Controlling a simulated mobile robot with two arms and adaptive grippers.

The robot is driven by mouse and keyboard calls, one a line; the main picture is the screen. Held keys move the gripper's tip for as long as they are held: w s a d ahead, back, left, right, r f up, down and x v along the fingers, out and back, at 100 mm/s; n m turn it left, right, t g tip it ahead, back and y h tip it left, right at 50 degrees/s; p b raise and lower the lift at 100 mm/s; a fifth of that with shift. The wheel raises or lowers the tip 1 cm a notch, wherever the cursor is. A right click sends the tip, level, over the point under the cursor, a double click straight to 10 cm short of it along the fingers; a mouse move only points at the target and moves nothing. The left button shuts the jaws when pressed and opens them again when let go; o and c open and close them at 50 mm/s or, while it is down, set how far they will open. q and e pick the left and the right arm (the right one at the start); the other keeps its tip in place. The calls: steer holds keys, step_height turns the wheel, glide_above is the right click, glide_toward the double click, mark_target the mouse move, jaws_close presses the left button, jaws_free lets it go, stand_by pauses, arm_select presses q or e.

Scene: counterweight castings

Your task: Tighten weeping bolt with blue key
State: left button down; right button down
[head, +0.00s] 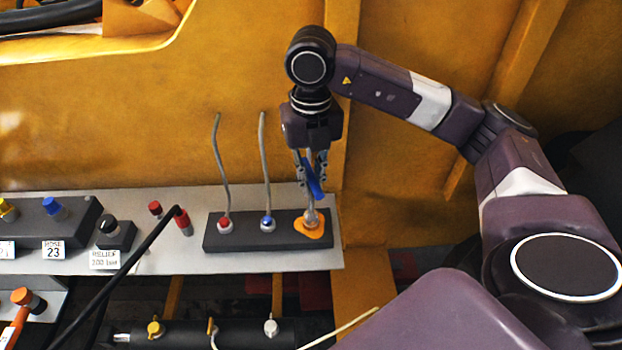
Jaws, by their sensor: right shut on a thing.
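My right gripper (313,167) points down over the right end of the dark block (248,242) and is shut on the blue key (314,188). Only part of the key shows between and below the fingers. Just under it is a metal bolt fitting (311,216) with an orange stain (312,231) spread around its base. This looks like the weeping bolt. I cannot tell whether the key touches the fitting. My left gripper is not in view.
Two tall thin rods rise left of my gripper, one at a red-capped fitting (224,223) and one at a blue-capped fitting (267,222). A black hose (120,273) slants across the grey plate. Labelled knobs stand at left, and a yellow wall (260,60) rises behind.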

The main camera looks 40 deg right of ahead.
stand_by(0.4)
steer(key=m, duration=0.4)
stand_by(0.4)
steer(key=shift+m, duration=0.3)
steer(key=m+p, duration=0.1)
steer(key=m, duration=0.3)
steer(key=shift+w+d, duration=0.1)
steer(key=shift+n+b, duration=0.35)
steer(key=shift+n, duration=0.45)
steer(key=shift+r, duration=0.1)
